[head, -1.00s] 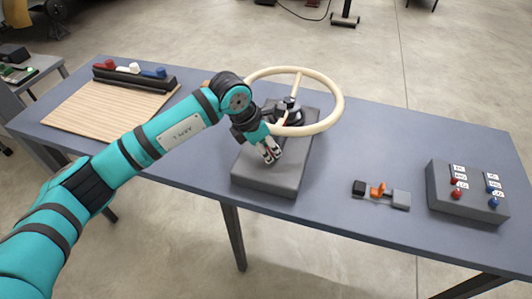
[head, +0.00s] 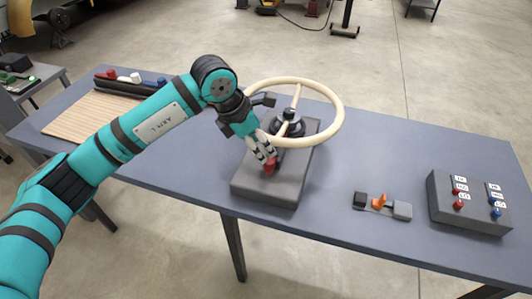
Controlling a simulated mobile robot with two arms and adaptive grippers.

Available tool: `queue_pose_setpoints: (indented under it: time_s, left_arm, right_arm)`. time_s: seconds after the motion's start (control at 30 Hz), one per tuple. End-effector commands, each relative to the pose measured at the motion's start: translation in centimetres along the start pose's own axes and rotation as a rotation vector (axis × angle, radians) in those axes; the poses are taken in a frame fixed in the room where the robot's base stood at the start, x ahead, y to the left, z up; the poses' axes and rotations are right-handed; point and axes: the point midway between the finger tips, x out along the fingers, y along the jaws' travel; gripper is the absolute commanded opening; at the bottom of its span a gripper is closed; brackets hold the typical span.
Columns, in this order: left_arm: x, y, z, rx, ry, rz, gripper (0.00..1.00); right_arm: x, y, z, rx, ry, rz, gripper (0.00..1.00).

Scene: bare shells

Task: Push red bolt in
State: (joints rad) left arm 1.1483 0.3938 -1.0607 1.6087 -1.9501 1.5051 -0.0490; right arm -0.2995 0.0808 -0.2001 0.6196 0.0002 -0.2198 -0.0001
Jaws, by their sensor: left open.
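The red bolt (head: 269,168) shows as a small red piece at the front part of the grey base block (head: 265,189), under the cream wheel (head: 339,112). My left gripper (head: 264,154) is open and points down at the bolt, with its fingertips right above or beside it. The fingers hide part of the bolt, and I cannot tell if they touch it. My right gripper is not in view.
The wheel rim and its dark hub (head: 288,123) stand close to the left gripper. To the right are an orange-handled latch (head: 379,201) and a grey box with red and blue levers (head: 467,207). A wooden board (head: 88,116) lies at the left.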

Motion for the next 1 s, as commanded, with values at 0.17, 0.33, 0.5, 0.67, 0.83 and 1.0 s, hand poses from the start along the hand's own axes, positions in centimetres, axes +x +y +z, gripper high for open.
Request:
queue_pose_setpoints:
  time_s: [0.17,0.33,0.5,0.67,0.83,1.0]
  left_arm:
    - [-3.4,0.1,0.1,0.0,-0.001,0.002,0.51]
    - [-5.0,0.1,0.0,0.0,0.0,0.001,0.51]
    - [-5.4,0.1,0.0,0.0,0.001,0.0,0.51]
    - [-5.3,0.1,0.0,0.0,0.0,0.0,0.51]
    - [-5.3,0.1,0.0,0.0,0.0,0.0,0.51]
    - [-4.3,-2.3,1.3,0.001,-0.082,-0.082,0.51]
  right_arm:
    - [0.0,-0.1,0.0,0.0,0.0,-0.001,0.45]
    - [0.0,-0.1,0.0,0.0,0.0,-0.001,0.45]
    - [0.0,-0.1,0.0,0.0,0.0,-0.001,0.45]
    - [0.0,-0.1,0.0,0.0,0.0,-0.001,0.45]
    - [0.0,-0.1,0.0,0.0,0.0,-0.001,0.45]
    - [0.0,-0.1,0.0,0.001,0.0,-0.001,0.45]
